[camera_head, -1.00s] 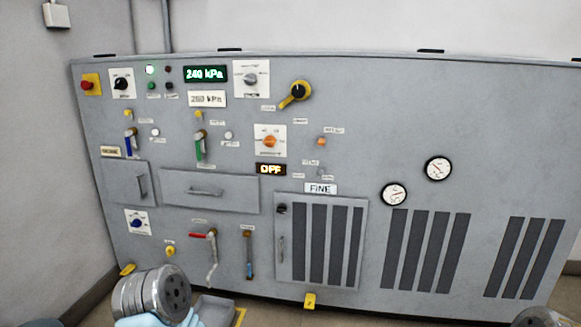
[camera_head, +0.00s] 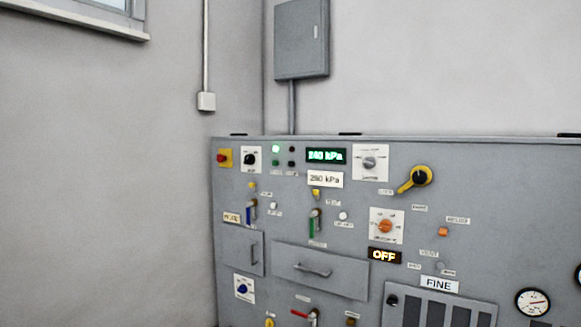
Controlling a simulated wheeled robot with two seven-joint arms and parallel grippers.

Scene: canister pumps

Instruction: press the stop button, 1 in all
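Neither of my grippers shows in the head view.
A black knob on a white plate (camera_head: 250,159) lies just right of the red button. A green display (camera_head: 326,156), a yellow lever (camera_head: 415,179) and an orange knob (camera_head: 385,226) are farther right. A grey wall box (camera_head: 301,40) hangs above.

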